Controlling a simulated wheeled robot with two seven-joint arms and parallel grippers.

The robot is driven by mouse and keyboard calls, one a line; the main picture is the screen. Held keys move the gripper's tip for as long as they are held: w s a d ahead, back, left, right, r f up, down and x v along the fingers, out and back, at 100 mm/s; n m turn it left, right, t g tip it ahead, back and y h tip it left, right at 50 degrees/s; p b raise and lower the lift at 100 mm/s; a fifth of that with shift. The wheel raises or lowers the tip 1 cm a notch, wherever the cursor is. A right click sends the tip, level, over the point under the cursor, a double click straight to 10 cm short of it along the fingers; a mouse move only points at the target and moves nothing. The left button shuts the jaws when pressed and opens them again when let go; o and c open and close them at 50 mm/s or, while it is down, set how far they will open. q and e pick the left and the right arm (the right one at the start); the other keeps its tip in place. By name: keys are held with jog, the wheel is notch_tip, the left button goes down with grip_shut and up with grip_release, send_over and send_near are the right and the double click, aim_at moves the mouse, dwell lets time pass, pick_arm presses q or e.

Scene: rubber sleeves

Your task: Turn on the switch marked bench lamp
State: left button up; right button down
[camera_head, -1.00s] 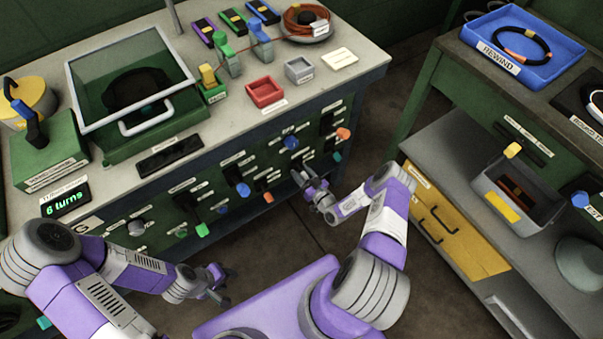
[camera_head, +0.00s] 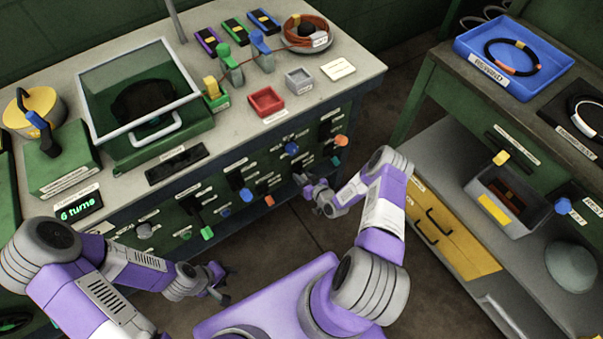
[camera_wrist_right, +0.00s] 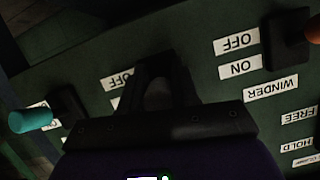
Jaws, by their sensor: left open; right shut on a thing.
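The green front panel (camera_head: 232,190) of the left bench carries several labelled switches and knobs. My right gripper (camera_head: 309,184) is at the panel's lower right, left of a teal-handled switch (camera_head: 335,160). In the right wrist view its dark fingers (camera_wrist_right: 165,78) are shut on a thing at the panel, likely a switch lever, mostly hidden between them. An upside-down OFF label (camera_wrist_right: 117,81) shows beside the fingers; the name label there is covered, and I cannot read "bench lamp" anywhere. My left gripper (camera_head: 218,280) is open and empty, low in front of the bench.
In the right wrist view, a teal handle (camera_wrist_right: 30,118) is to the left and the orange-handled WINDER switch (camera_wrist_right: 314,32) to the right. A red tray (camera_head: 266,102) and a glass-lidded box (camera_head: 140,90) stand on the bench. A yellow drawer (camera_head: 450,235) is at right.

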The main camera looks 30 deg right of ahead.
jog(key=shift+r+g+p, duration=0.45)
jog(key=shift+g+p, duration=0.4)
jog(key=shift+g, duration=0.35)
jog(key=shift+s+g+h+p, duration=0.1)
jog(key=shift+g+h+p, duration=0.2)
jog(key=shift+g+p, duration=0.4)
jog(key=c, duration=0.9)
grip_release()
jog(key=shift+r, duration=0.1)
jog(key=p+v, duration=0.2)
jog(key=v, duration=0.5)
jog(key=shift+s+d+r, duration=0.1)
jog(key=shift+s+r, duration=0.05)
jog(key=shift+r, duration=0.1)
